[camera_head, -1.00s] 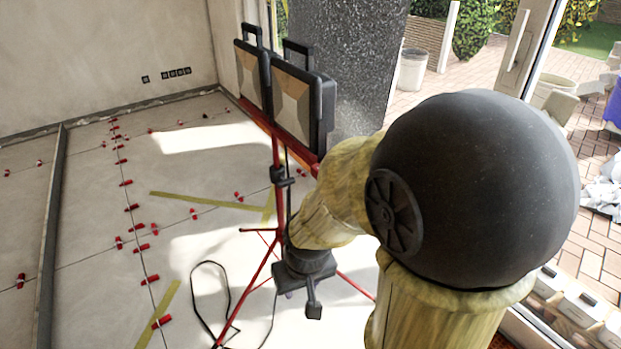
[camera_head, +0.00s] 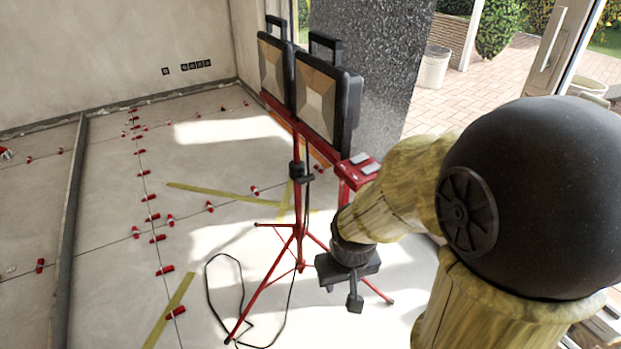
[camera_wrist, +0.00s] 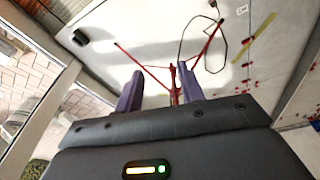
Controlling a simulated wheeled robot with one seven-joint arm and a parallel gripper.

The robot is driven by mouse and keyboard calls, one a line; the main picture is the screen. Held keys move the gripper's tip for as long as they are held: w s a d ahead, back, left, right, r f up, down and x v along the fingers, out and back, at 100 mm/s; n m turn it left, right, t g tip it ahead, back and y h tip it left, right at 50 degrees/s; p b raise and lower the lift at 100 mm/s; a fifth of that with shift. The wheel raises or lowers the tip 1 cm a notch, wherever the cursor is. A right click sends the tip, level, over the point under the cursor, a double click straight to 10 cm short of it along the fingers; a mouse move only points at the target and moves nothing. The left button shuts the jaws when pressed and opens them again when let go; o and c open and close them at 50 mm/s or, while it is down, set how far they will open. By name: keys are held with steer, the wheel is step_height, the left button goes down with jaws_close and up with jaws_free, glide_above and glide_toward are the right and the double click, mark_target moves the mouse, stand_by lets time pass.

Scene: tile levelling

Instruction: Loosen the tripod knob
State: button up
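A red tripod (camera_head: 297,222) carrying two dark work lights (camera_head: 318,92) stands on the tiled floor in the head view. Its dark knob (camera_head: 301,172) is on the upright column below the lights. My gripper (camera_head: 342,296) is lower and to the right of the knob in the head view, apart from it. In the wrist view, my gripper's two purple fingers (camera_wrist: 160,88) are spread with nothing held between them. The red tripod legs (camera_wrist: 172,75) show beyond the fingers; I cannot make out the knob there.
A black cable (camera_head: 228,258) loops on the floor beside the tripod. Red levelling clips (camera_head: 150,217) line the tile joints at left. Yellow strips (camera_head: 215,195) lie on the floor. A dark speckled pillar (camera_head: 370,60) stands behind the lights, with a glass door (camera_head: 545,65) at right.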

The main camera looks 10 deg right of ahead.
steer(key=w+f+n+h+b, duration=0.3)
steer(key=w+f+h+b, duration=0.1)
steer(key=w+b, duration=0.25)
steer(key=w+f+n+h+b, duration=0.4)
steer(key=w+f+b, duration=0.1)
steer(key=w, duration=0.3)
steer(key=w+a+r+t+h+b, duration=0.2)
steer(key=w+a+t+b, duration=0.1)
steer(key=w, duration=0.4)
steer(key=w+a+r+t+h+b, duration=0.1)
steer(key=w+a+t+h+b, duration=0.2)
steer(key=w+a+t, duration=0.3)
steer(key=w+a+b, duration=0.1)
steer(key=w+a, duration=0.1)
steer(key=shift+a+r, duration=0.3)
steer(key=shift+r, duration=0.1)
steer(key=shift+b, duration=0.3)
